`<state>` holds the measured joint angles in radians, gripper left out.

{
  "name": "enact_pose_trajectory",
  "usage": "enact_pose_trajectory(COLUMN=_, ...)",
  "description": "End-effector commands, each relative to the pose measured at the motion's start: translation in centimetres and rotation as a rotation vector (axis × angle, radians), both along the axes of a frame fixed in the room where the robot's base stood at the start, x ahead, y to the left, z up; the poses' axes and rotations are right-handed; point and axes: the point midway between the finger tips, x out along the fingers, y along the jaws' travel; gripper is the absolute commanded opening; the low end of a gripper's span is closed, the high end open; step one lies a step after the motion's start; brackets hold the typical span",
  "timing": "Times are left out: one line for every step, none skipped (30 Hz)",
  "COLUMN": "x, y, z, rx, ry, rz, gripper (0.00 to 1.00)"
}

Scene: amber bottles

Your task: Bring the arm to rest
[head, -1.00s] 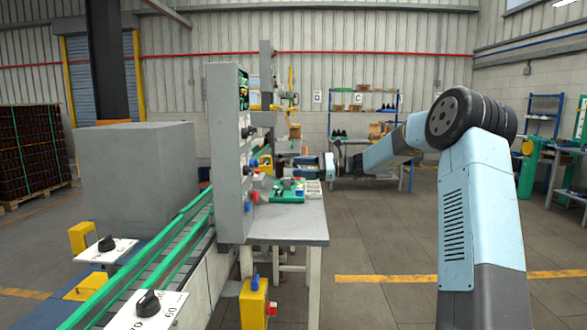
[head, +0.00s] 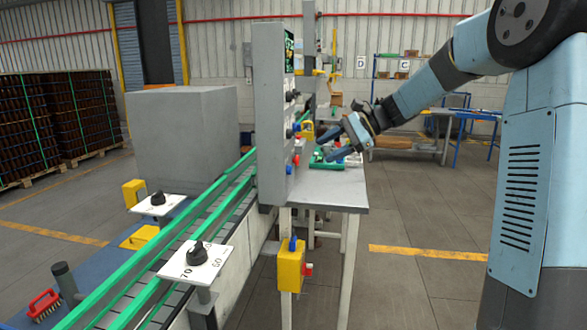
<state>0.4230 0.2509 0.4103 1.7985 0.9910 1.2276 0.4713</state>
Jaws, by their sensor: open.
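My gripper (head: 338,143) is in the head view, above the small grey table (head: 339,193) beside the conveyor. Its fingers are open and point left and down, and I see nothing held between them. The arm reaches in from the right, with its large dark joint at the upper right. A green tray (head: 325,164) with small items in it lies on the table just below and left of the fingers. The gripper partly hides the far part of the table.
A tall grey control panel (head: 270,120) stands left of the gripper, close to it. The conveyor with green rails (head: 215,190) runs along the left. A yellow box (head: 290,268) hangs in front of the table. The floor right of the table is clear.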

Motion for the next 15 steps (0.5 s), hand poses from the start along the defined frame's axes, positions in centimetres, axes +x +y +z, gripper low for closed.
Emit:
enact_pose_trajectory(x=-1.5, y=0.3, z=0.1, rx=-0.053, ry=-0.027, rz=0.019, gripper=0.56)
enact_pose_trajectory(x=-2.3, y=0.3, z=0.1, rx=-0.084, ry=-0.044, rz=0.029, gripper=0.56)
enact_pose_trajectory(x=-3.5, y=0.4, z=0.0, rx=-0.125, ry=-0.064, rz=0.045, gripper=0.56)
enact_pose_trajectory(x=-4.3, y=0.4, z=0.0, rx=-0.156, ry=-0.081, rz=0.055, gripper=0.56)
enact_pose_trajectory(x=-5.1, y=0.3, z=0.0, rx=-0.188, ry=-0.096, rz=0.066, gripper=0.56)
enact_pose_trajectory(x=-6.2, y=0.2, z=0.0, rx=-0.228, ry=-0.118, rz=0.081, gripper=0.56)
enact_pose_trajectory(x=-7.0, y=0.1, z=-0.1, rx=-0.257, ry=-0.133, rz=0.093, gripper=0.56)
enact_pose_trajectory(x=-7.8, y=0.0, z=-0.1, rx=-0.287, ry=-0.151, rz=0.104, gripper=0.56)
enact_pose_trajectory(x=-8.9, y=-0.2, z=-0.1, rx=-0.326, ry=-0.172, rz=0.12, gripper=0.56)
enact_pose_trajectory(x=-9.7, y=-0.3, z=-0.1, rx=-0.354, ry=-0.189, rz=0.131, gripper=0.56)
enact_pose_trajectory(x=-10.6, y=-0.5, z=-0.2, rx=-0.382, ry=-0.204, rz=0.143, gripper=0.56)
enact_pose_trajectory(x=-11.6, y=-0.7, z=-0.2, rx=-0.42, ry=-0.226, rz=0.159, gripper=0.56)
enact_pose_trajectory(x=-12.4, y=-1.0, z=-0.2, rx=-0.448, ry=-0.243, rz=0.17, gripper=0.56)
enact_pose_trajectory(x=-13.2, y=-1.2, z=-0.2, rx=-0.474, ry=-0.259, rz=0.18, gripper=0.56)
enact_pose_trajectory(x=-14.3, y=-1.5, z=-0.2, rx=-0.51, ry=-0.281, rz=0.197, gripper=0.56)
